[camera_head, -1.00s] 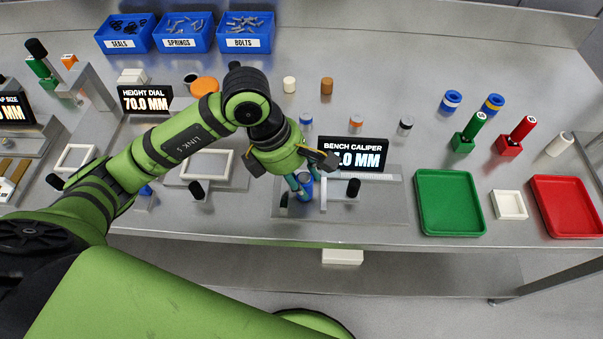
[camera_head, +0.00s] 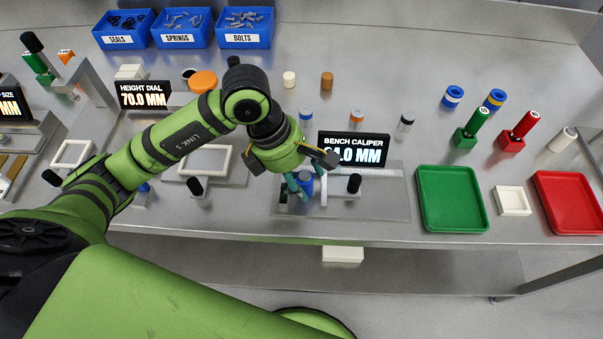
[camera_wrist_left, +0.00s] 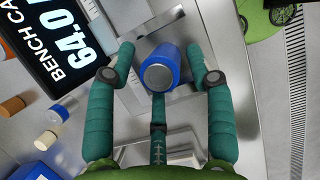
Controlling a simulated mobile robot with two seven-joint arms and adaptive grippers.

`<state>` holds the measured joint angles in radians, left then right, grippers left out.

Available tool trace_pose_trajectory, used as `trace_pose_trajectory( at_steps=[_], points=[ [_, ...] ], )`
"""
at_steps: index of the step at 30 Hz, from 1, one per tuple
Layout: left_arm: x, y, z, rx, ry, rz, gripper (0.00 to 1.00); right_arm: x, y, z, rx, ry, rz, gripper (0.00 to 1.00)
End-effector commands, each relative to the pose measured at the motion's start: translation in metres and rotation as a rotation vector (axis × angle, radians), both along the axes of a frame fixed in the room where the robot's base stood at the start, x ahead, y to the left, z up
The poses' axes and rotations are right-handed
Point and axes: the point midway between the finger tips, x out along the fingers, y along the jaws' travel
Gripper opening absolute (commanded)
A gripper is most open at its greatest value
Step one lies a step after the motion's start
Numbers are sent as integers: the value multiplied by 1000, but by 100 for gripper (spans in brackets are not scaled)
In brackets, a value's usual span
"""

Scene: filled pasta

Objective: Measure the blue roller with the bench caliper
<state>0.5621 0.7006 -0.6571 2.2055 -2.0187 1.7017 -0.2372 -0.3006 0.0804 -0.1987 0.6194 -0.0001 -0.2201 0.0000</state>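The blue roller (camera_head: 306,183) with a grey end stands at the bench caliper (camera_head: 394,190), beside its pale jaw (camera_head: 323,188). In the left wrist view the roller (camera_wrist_left: 158,70) sits between the teal fingers of my left gripper (camera_wrist_left: 161,54), with a gap visible on each side. The gripper (camera_head: 299,183) is open around it, low over the caliper. The caliper display (camera_wrist_left: 52,40) reads 64.0 MM; its first digit is partly hidden in the head view (camera_head: 358,150). The fingers partly hide the jaws. My right gripper is out of view.
A black-topped caliper handle (camera_head: 354,183) stands just right of the jaw. Several small rollers stand behind the display. The height dial (camera_head: 144,96) is left.

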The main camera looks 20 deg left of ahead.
Motion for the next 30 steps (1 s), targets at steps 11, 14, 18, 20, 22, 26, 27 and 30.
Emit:
trace_pose_trajectory(
  at_steps=[11, 14, 18, 20, 22, 26, 27, 30],
  points=[
    [0, 1, 0, 4, 1, 1, 64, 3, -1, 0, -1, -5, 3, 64],
    [0, 3, 6, 3, -1, 1, 64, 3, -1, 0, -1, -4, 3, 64],
    [-1, 10, 26, 3, -5, 2, 64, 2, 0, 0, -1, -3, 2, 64],
    [-2, 14, 38, 3, -7, 1, 64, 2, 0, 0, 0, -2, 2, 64],
    [-3, 19, 53, 3, -6, 1, 64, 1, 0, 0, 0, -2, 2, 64],
    [-5, 28, 79, 2, -5, 2, 64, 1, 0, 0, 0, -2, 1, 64],
    [-6, 30, 85, 2, -6, 1, 64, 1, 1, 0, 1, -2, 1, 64],
    [-8, 35, 99, 1, -4, 0, 64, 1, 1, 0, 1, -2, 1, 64]
  ],
)
